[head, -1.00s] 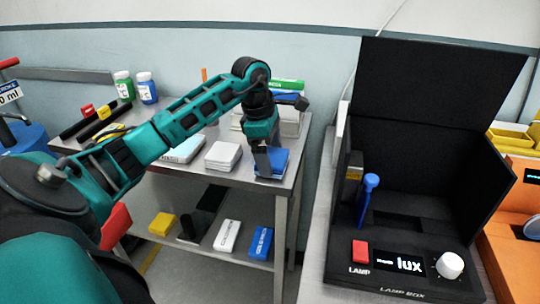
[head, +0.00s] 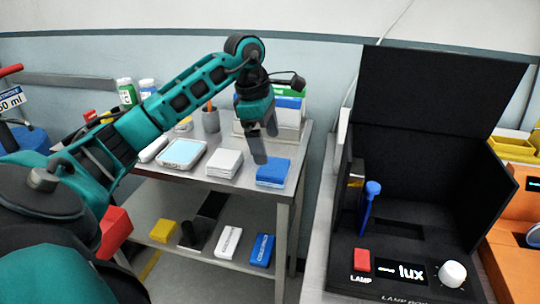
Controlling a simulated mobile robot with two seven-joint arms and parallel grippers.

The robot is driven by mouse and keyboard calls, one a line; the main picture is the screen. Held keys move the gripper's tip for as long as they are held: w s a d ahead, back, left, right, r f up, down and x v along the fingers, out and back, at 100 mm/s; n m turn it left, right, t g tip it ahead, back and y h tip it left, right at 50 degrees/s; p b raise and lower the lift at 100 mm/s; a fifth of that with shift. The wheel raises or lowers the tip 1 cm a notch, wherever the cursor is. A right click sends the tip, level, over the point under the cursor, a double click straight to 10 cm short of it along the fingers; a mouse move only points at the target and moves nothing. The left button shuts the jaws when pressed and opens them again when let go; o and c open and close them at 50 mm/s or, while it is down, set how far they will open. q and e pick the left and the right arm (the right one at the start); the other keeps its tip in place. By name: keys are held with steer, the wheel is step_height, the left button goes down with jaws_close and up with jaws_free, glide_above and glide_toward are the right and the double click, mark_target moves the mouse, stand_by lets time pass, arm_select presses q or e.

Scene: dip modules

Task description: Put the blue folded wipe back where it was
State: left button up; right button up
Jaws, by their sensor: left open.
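The blue folded wipe (head: 273,172) lies flat on the top of the metal cart (head: 215,184), near its right front corner. A stack of white folded wipes (head: 225,163) lies just left of it, with a gap between. My left gripper (head: 264,146) is open and empty, pointing down above and slightly left of the blue wipe, apart from it. My right gripper is not in view.
A scale (head: 180,154), a grey pen cup (head: 210,120) and a holder with coloured items (head: 288,118) stand on the cart. Boxes lie on its lower shelf (head: 200,236). A black lamp box (head: 440,140) stands on the right bench.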

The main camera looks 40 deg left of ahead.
arm_select(q)
steer(key=r, duration=0.5)
steer(key=shift+s+a, duration=0.3)
steer(key=shift+s, duration=0.1)
